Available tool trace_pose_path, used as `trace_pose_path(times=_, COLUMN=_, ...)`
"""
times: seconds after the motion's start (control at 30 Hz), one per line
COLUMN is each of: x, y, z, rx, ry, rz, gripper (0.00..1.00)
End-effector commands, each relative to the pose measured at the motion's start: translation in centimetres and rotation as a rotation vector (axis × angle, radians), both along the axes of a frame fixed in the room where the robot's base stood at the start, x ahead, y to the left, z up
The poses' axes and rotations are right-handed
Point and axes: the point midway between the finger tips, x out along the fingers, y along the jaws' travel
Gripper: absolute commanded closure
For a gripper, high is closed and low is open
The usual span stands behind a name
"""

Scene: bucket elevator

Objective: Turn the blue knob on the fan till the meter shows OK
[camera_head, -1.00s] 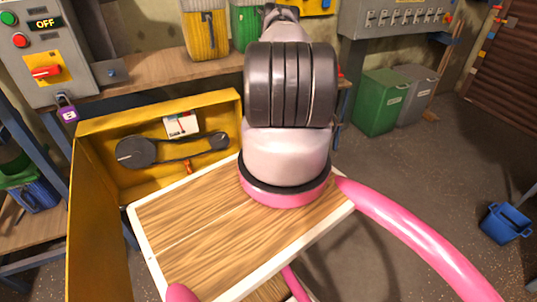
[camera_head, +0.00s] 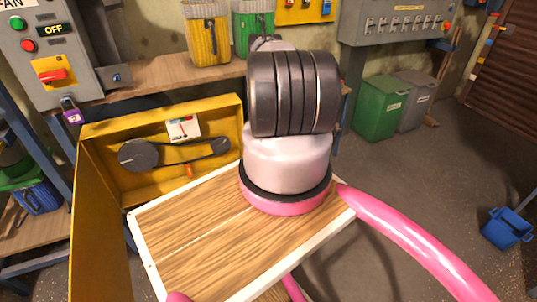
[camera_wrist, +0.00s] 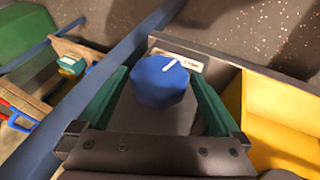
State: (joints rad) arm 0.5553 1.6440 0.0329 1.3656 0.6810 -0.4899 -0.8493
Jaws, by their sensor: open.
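The blue knob (camera_wrist: 160,80) shows in the wrist view, with a white pointer line on its top aimed up and right. It sits between the two green fingers of my gripper (camera_wrist: 159,76), which are open, one on each side. I cannot tell whether either finger touches it. A pale label (camera_wrist: 178,60) lies just behind the knob. In the head view my arm hides the knob and gripper. A white meter (camera_head: 183,128) with a needle and a red mark is inside the yellow housing (camera_head: 160,110); its reading is too small to tell.
Two dark pulleys with a belt (camera_head: 175,150) sit in the yellow housing, whose door stands open. A grey panel (camera_head: 45,60) marked FAN reads OFF, with a purple padlock (camera_head: 72,115). Bins stand right of the bench. Floor at the right is mostly clear.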

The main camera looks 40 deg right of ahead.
Motion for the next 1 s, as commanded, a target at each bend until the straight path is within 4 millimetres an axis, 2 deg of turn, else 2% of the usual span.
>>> trace_pose_path(times=0.37, x=0.22, y=-0.32, z=-0.62, rx=-0.001, ry=-0.001, rz=0.001, gripper=0.00)
trace_pose_path(times=0.47, x=0.22, y=-0.31, z=-0.61, rx=-0.001, ry=-0.001, rz=0.001, gripper=0.34)
trace_pose_path(times=0.5, x=0.22, y=-0.31, z=-0.60, rx=-0.001, ry=-0.001, rz=0.001, gripper=0.50)
trace_pose_path(times=0.57, x=0.22, y=-0.32, z=-0.60, rx=-0.001, ry=-0.001, rz=0.001, gripper=0.71)
trace_pose_path(times=0.77, x=0.18, y=-0.40, z=-0.57, rx=0.012, ry=-0.003, rz=0.000, gripper=0.70)
trace_pose_path(times=1.0, x=0.13, y=-0.62, z=-0.49, rx=0.102, ry=-0.026, rz=-0.004, gripper=0.70)
